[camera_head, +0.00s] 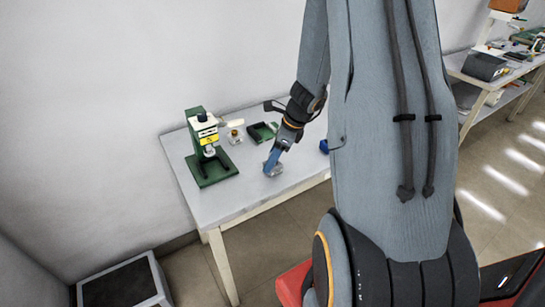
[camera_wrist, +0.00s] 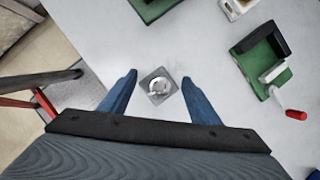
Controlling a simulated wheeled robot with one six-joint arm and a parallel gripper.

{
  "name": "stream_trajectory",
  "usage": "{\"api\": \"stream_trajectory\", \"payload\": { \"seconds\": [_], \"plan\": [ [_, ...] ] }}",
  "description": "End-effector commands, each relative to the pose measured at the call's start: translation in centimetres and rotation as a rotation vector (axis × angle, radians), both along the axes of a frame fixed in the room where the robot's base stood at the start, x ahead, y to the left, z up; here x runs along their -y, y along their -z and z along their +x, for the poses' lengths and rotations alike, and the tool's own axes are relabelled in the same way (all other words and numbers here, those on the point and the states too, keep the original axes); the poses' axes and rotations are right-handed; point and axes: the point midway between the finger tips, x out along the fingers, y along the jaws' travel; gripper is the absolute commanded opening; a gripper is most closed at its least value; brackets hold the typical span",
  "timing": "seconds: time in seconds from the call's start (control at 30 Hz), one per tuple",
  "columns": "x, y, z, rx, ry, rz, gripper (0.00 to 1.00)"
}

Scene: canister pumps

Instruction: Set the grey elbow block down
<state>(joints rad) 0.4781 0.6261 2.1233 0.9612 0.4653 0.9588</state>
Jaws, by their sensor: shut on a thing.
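My gripper (camera_head: 270,163) reaches down over the near part of the white table. In the head view the block (camera_head: 274,171) is a small grey shape at the fingertips, at or just above the tabletop. I cannot tell whether it touches the table.
A green press stand (camera_head: 208,165) with a yellow label stands at the table's left. Behind my gripper are a small metal and brass item (camera_head: 234,136) and a green tray (camera_head: 263,132). A blue item (camera_head: 323,146) lies to the right. The white tabletop (camera_head: 240,196) around the block is clear.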

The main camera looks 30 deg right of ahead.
Motion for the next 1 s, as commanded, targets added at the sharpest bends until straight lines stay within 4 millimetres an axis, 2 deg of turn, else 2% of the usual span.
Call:
{"api": "stream_trajectory", "payload": {
  "seconds": [0.1, 0.13, 0.23, 0.53, 0.67, 0.77, 1.0],
  "plan": [
    [0.0, 0.3, 0.0, 0.000, 0.000, 0.000, 0.30],
    [0.0, 0.4, 0.0, 0.000, 0.000, 0.000, 0.58],
    [0.0, 0.3, 0.0, 0.000, 0.000, 0.000, 0.75],
    [0.0, 0.2, 0.0, 0.000, 0.000, 0.000, 0.75],
    [0.1, -0.5, 0.0, 0.002, 0.000, -0.001, 0.75],
    [0.5, -1.7, -0.3, 0.004, -0.001, -0.001, 0.75],
    [1.9, -6.1, -1.6, 0.005, 0.001, -0.002, 0.75]
  ]
}}
